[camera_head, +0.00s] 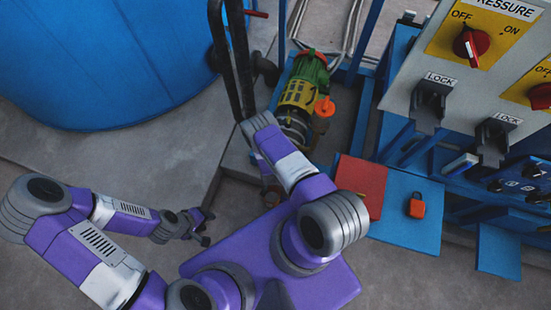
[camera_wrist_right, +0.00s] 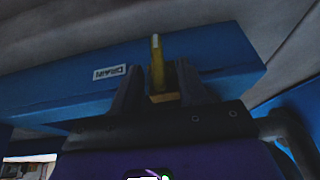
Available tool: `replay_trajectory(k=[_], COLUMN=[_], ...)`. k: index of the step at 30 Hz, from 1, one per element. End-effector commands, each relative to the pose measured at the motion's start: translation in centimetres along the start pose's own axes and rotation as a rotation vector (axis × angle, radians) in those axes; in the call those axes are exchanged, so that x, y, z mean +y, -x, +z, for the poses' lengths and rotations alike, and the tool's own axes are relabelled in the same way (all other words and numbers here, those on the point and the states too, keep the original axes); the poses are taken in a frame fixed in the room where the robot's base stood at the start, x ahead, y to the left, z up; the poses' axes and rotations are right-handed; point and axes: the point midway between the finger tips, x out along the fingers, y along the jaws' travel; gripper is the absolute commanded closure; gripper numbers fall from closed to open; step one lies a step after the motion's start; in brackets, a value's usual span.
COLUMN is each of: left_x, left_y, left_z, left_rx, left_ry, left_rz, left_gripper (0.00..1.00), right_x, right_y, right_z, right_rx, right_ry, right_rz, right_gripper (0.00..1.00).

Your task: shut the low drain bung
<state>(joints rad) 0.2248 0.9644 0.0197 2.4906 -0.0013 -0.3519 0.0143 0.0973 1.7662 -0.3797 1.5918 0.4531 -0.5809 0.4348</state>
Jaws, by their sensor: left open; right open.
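The low drain bung appears to be the yellow lever (camera_wrist_right: 157,50) beside a DRAIN label (camera_wrist_right: 109,73) on a blue beam (camera_wrist_right: 215,65) in the right wrist view. The lever stands upright in the picture, with a pale tip and a yellow block at its foot. My right gripper (camera_wrist_right: 158,72) is open, with one dark finger on each side of the lever. I cannot tell whether either finger touches it. I cannot make out the right gripper or the bung in the head view. My left gripper (camera_head: 201,228) is open and empty, low over the floor at left.
A blue tank (camera_head: 100,60) fills the upper left. A green and yellow pump (camera_head: 300,90) stands at top centre. The control panel (camera_head: 470,60) with red knobs and LOCK latches is at right. A red padlock (camera_head: 416,206) lies on a blue plate. The floor at left is clear.

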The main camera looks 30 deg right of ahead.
Motion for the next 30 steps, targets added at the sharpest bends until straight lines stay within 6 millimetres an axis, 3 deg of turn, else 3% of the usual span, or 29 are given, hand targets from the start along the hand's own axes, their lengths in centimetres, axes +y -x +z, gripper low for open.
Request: replay_trajectory(k=[5,14,30], left_x=[0.0,0.0,0.5], left_y=[0.1,0.1,1.2], left_z=[0.0,0.0,0.1], left_rx=[0.000,0.000,0.000], left_ry=[0.000,0.000,0.000], left_rz=[0.000,0.000,0.000], left_gripper=[0.58,0.58,0.58], right_x=[0.0,0.0,0.8], right_y=[0.1,0.1,0.1], right_z=[0.0,0.0,-0.1], right_rx=[0.000,0.000,-0.001], right_ry=[0.001,0.000,-0.070], right_rz=[0.000,0.000,-0.146], right_gripper=[0.58,1.00,1.00])
